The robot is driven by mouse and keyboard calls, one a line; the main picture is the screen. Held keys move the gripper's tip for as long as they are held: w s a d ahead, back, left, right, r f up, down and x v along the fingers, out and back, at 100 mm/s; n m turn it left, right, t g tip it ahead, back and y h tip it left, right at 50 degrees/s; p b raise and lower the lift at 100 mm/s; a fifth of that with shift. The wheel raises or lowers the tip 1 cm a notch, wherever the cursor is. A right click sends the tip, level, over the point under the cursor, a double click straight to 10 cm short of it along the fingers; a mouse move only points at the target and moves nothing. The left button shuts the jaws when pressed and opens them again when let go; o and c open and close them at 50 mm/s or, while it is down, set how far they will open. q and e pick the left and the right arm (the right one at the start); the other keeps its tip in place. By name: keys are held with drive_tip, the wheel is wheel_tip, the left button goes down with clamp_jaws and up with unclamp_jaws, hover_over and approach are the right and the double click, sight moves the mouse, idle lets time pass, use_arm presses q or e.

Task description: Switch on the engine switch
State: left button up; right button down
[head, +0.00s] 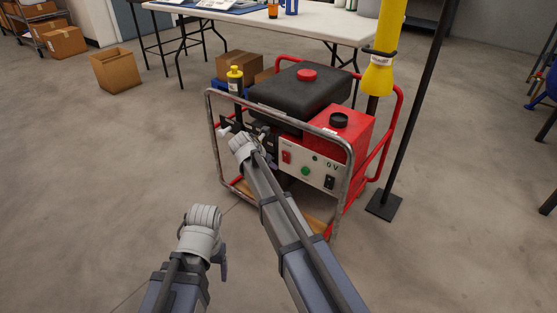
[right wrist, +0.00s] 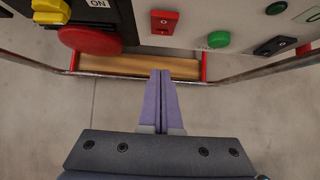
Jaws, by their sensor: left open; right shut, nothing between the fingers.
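The generator (head: 300,120) stands on the floor inside a grey and red tube frame. Its pale front panel has a red rocker switch (head: 286,157), which shows at the top of the right wrist view (right wrist: 165,22). A green button (right wrist: 218,39) and a black rocker switch (right wrist: 274,47) are to its right. I cannot read which one is labelled engine. My right gripper (right wrist: 162,75) is shut and empty, its tips just below the red switch in that picture, with no contact visible. My left gripper (head: 223,268) is open, low and away from the generator.
A large red knob (right wrist: 90,40) and a yellow part (right wrist: 52,10) beside an ON label are left of the red switch. The frame's front bar (right wrist: 240,80) crosses below the panel. A black post (head: 412,110) stands right of the generator.

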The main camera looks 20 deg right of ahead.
use_arm(q)
wheel_tip(320, 180, up, 5)
drive_tip(key=p, duration=0.3)
drive_tip(key=shift+p, duration=0.3)
use_arm(e)
drive_tip(key=a+f+v, duration=0.1)
drive_tip(key=v, duration=0.6)
drive_tip(key=shift+s+a+r, duration=0.2)
drive_tip(key=shift+s+r, duration=0.05)
drive_tip(key=shift+s, duration=0.3)
